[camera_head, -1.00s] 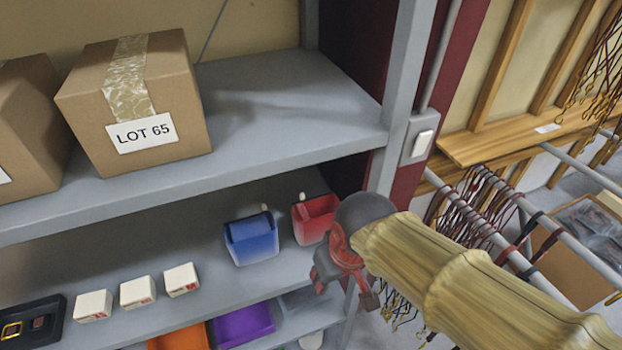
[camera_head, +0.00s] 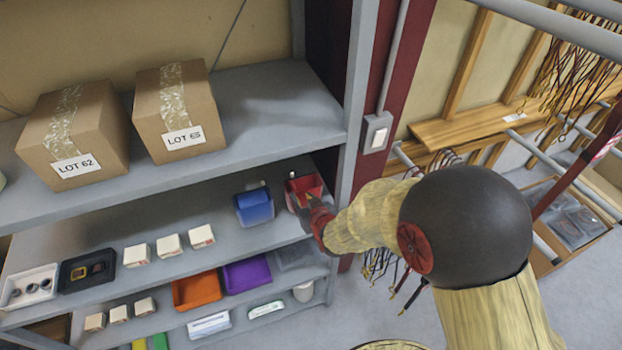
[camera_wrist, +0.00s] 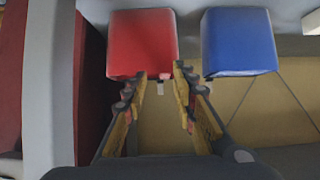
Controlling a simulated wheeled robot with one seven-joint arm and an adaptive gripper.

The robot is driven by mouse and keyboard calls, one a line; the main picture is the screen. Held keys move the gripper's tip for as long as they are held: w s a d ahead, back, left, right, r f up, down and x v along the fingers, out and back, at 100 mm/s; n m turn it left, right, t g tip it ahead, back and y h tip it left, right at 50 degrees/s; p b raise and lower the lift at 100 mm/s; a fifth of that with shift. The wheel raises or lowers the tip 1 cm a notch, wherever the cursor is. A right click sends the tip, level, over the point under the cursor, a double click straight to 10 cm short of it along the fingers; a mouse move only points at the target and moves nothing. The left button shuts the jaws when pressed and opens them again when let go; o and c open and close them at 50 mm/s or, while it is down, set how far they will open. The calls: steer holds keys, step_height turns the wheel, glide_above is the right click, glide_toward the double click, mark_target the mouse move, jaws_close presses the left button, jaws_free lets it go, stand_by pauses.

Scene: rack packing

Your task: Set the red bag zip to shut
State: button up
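The red bag (camera_head: 303,184) stands on the middle shelf beside the post, right of a blue bag (camera_head: 254,206). In the wrist view, the red bag (camera_wrist: 142,40) is straight ahead, and a small pale tab (camera_wrist: 160,88) shows at its lower edge. I take the tab for its zip pull; whether the zip is open or shut I cannot tell. My gripper (camera_wrist: 161,78) is open, with its two fingers apart on either side of the tab, apparently not touching it. In the head view, my gripper (camera_head: 307,203) covers part of the red bag's front.
The blue bag (camera_wrist: 238,42) is close beside the red one in the wrist view. The grey shelf post (camera_head: 358,110) and dark red wall strip are close on the other side. An upper shelf with cartons (camera_head: 178,112) overhangs. Hangers and a rail (camera_head: 560,38) are right.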

mark_target(292, 173)
steer(key=shift+t+y, duration=0.3)
steer(key=shift+t, duration=0.6)
steer(key=shift+w+a+r, duration=0.2)
steer(key=shift+w+a, duration=0.2)
steer(key=shift+w, duration=1.15)
steer(key=shift+w+a+r, duration=0.2)
steer(key=shift+w+a, duration=0.25)
steer(key=shift+w, duration=1.1)
steer(key=shift+w+a+r, duration=0.2)
steer(key=shift+w+a, duration=0.2)
steer(key=shift+w, duration=1.15)
steer(key=shift+c, duration=1.4)
steer(key=c, duration=0.4)
